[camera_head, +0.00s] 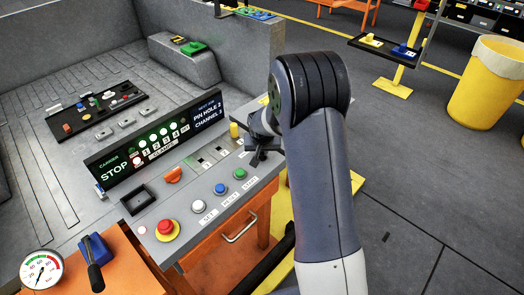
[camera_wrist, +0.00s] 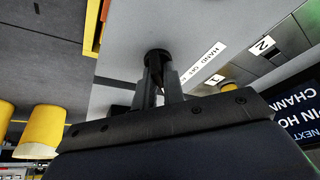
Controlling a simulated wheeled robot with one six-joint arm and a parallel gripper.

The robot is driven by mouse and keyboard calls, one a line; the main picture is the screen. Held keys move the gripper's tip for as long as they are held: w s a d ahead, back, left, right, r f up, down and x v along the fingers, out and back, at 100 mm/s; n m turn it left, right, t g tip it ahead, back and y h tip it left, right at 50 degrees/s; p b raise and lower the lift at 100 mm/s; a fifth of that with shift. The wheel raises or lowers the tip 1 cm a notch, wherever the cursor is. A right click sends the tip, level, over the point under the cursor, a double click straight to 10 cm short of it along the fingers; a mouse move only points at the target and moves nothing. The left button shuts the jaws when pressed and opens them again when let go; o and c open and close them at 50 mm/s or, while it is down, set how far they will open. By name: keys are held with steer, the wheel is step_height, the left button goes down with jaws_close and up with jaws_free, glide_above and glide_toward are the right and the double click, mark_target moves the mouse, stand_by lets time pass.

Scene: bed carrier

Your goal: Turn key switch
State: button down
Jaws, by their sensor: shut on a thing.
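The key switch (camera_wrist: 156,54) is a dark round fitting on the grey panel face, beside a white label reading "HAND OFF" and a part I cannot read. My gripper (camera_wrist: 159,75) has both fingers shut on its key, right at the panel. The fingers hide most of the key, so I cannot tell its exact angle. In the head view my gripper (camera_head: 262,152) is at the right end of the control panel (camera_head: 219,211), and my arm hides part of it. The key itself cannot be made out there.
The panel also holds a red stop button (camera_head: 165,229), white (camera_head: 198,206), blue (camera_head: 220,188) and green (camera_head: 240,173) buttons, an orange knob (camera_head: 173,174) and a yellow peg (camera_head: 235,130) near my gripper. A sign (camera_head: 155,143) stands behind.

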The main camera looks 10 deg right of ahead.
steer(key=shift+n, duration=0.3)
steer(key=n+b, duration=0.1)
steer(key=n+y+b, duration=0.1)
steer(key=n, duration=0.1)
steer(key=shift+d+f, duration=0.15)
steer(key=shift+f, duration=0.05)
steer(key=n+y+b, duration=0.1)
steer(key=n+b, duration=0.2)
steer(key=b, duration=0.1)
steer(key=shift+w+f+y, duration=0.1)
steer(key=shift+y, duration=0.2)
steer(key=n+y+b, duration=0.1)
steer(key=n+b, duration=0.2)
steer(key=shift+d+g+b, duration=0.1)
steer(key=shift+g+b, duration=0.2)
steer(key=shift+g, duration=0.1)
steer(key=n+b, duration=0.1)
steer(key=n, duration=0.1)
steer(key=n+g+y+b, duration=0.1)
steer(key=shift+w+d+r+n, duration=0.1)
steer(key=shift+r+n, duration=0.1)
steer(key=shift+n, duration=0.2)
steer(key=shift+r+n+g+y+b, duration=0.1)
steer(key=shift+n+g+y+b, duration=0.45)
steer(key=shift+n, duration=1.65)
steer(key=shift+g+h, duration=0.25)
steer(key=shift+g, duration=0.1)
steer(key=c, duration=1.5)
jaws_free()
